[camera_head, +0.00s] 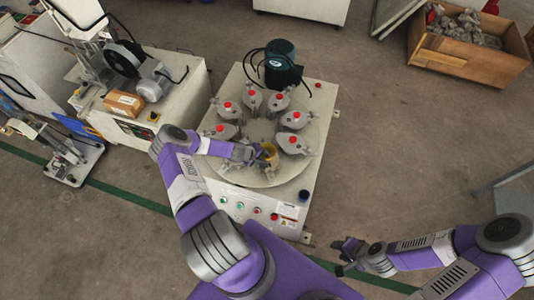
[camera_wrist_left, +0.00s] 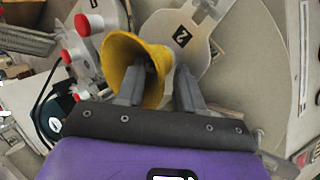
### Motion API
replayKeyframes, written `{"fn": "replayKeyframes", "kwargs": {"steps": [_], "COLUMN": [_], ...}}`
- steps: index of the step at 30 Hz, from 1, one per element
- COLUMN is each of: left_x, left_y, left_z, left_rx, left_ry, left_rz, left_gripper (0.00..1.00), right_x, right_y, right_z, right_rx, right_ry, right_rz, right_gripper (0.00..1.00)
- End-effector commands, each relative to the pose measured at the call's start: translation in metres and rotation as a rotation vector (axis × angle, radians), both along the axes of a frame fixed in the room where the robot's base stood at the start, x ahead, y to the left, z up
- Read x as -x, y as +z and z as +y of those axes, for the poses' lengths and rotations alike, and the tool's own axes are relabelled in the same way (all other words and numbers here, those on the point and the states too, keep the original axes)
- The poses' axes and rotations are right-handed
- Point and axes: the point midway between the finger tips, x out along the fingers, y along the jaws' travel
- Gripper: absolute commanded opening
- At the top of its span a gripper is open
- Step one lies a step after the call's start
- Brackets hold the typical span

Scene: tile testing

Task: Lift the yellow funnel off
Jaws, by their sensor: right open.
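The yellow funnel (camera_head: 268,160) is at the lower right part of the round turntable (camera_head: 258,131), beside the label "2" clamp piece (camera_wrist_left: 199,47). My left gripper (camera_head: 255,154) is at the funnel. In the left wrist view the funnel (camera_wrist_left: 118,58) has its wide mouth towards the left. My left fingers (camera_wrist_left: 163,72) are apart, one over the mouth and one right of the cone, with yellow wall between them. I cannot tell whether they press on it. My right gripper (camera_head: 344,256) is open and empty above the floor, right of the machine.
Several grey pieces with red knobs (camera_head: 294,120) ring the turntable. A dark motor (camera_head: 281,62) with cables stands behind it, and buttons line the front panel (camera_head: 250,207). A wooden crate (camera_head: 478,65) is at the back right.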

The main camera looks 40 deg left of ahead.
Motion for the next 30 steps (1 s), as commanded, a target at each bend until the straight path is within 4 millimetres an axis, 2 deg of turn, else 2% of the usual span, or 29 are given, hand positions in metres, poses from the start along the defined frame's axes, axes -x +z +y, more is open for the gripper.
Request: {"fn": "replayKeyframes", "kwargs": {"steps": [1, 6, 7, 20, 23, 30], "left_x": [0.000, 0.000, 0.000, 0.000, 0.000, 0.000], "left_y": [0.000, 0.000, 0.000, 0.003, 0.016, 0.066], "left_z": [0.000, 0.000, 0.000, 0.000, 0.000, 0.001], "left_rx": [0.000, 0.000, 0.000, -0.001, -0.002, -0.003], "left_ry": [0.000, 0.000, 0.000, -0.001, -0.002, -0.003], "left_rz": [0.000, 0.000, 0.001, 0.001, -0.001, -0.001], "left_gripper": [0.29, 0.03, 0.00, 0.00, 0.00, 0.00], "right_x": [0.000, 0.000, 0.000, 0.000, 0.000, 0.000], "right_y": [0.000, 0.000, 0.000, 0.001, 0.007, 0.027], "right_z": [0.000, 0.000, 0.000, 0.000, 0.000, 0.000], "right_rx": [0.000, 0.000, 0.000, 0.000, 0.000, 0.000], "right_ry": [0.000, 0.000, 0.000, 0.000, 0.000, 0.000], "right_rz": [0.000, 0.000, 0.000, 0.000, 0.000, 0.000], "right_gripper": [0.43, 0.43, 0.43, 0.43, 0.43, 0.43]}}
